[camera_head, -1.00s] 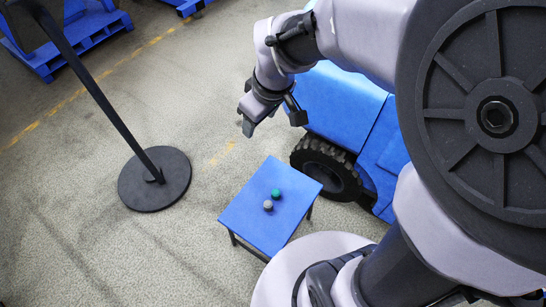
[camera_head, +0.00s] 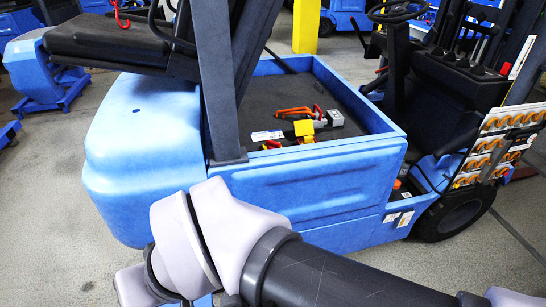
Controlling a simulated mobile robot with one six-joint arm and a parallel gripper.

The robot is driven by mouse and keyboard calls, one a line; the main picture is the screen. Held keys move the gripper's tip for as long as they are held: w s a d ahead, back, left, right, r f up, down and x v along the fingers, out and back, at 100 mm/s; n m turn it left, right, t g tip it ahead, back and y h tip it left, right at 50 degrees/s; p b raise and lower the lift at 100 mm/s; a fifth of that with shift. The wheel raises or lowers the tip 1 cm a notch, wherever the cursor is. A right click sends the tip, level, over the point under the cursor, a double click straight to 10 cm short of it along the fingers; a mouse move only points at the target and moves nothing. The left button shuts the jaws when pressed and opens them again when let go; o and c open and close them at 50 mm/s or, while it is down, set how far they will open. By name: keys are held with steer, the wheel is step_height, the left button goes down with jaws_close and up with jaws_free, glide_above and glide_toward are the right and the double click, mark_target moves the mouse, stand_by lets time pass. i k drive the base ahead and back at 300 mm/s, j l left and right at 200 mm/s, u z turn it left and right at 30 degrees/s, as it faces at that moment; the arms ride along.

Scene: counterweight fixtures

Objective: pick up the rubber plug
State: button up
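No rubber plug can be made out in the current head view. The small blue table with a green and a grey round piece, seen a second ago, is not recognisable now; a sliver of blue shows below my arm at the bottom edge, but I cannot tell what it is. My arm crosses the bottom of the view, with its pale joints at the lower left. My gripper is outside the picture or hidden behind the arm.
A blue utility vehicle (camera_head: 315,195) fills the middle, with tools (camera_head: 300,125) in its open bed. Its dark wheel (camera_head: 455,215) is at the right, near a rack of orange-and-white items (camera_head: 490,155). A yellow post (camera_head: 306,25) stands behind. Grey floor (camera_head: 50,220) is clear at left.

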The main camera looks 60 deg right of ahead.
mark_target(308, 139)
steer(key=z, duration=2.1)
